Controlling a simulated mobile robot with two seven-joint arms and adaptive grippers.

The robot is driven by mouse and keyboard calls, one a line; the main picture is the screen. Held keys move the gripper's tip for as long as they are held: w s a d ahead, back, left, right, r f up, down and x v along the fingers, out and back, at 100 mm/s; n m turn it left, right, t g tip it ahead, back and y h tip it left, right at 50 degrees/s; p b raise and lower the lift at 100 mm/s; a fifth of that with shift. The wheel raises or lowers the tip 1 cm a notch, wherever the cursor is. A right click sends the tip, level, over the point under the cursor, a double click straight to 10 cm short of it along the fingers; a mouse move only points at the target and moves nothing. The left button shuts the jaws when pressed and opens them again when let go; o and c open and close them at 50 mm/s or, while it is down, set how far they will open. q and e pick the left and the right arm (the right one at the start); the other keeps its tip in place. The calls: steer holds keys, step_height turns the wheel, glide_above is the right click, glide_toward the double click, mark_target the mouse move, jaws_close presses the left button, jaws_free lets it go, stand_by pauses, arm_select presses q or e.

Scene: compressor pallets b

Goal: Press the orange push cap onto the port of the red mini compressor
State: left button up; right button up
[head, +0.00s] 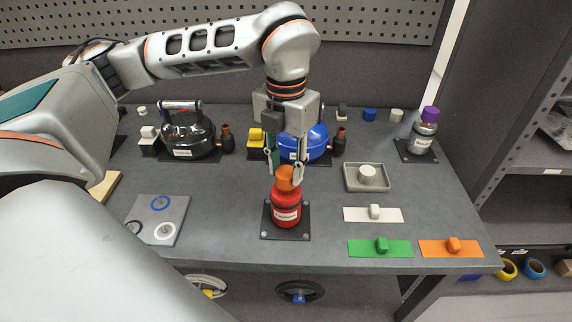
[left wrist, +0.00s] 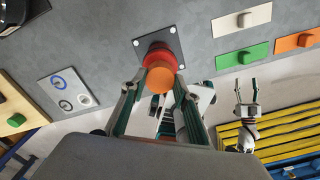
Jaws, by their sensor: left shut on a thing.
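The red mini compressor (head: 286,210) stands upright on a dark square plate near the front middle of the bench. It also shows in the left wrist view (left wrist: 155,48), partly hidden behind the cap. The orange push cap (head: 285,175) is at the top of the red compressor, in line with it. I cannot tell whether it is seated on the port, which is hidden. My left gripper (head: 284,176) points down and is shut on the cap, with its fingers on either side. My right gripper (left wrist: 246,82) shows only in the left wrist view, open and empty, away from the compressor.
Black (head: 188,135) and blue (head: 312,145) compressors stand behind. A grey compressor with a purple cap (head: 423,138) is at back right. A grey tray (head: 352,185) and white (head: 353,214), green (head: 360,248) and orange (head: 432,250) strips lie right. A ring board (head: 178,222) lies left.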

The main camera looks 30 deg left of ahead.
mark_target(286, 172)
arm_select(q)
steer(key=shift+f, duration=0.4)
steer(key=o, duration=1.1)
steer(key=shift+r, duration=0.1)
step_height(286, 172, up, 12)
steer(key=shift+f, duration=0.1)
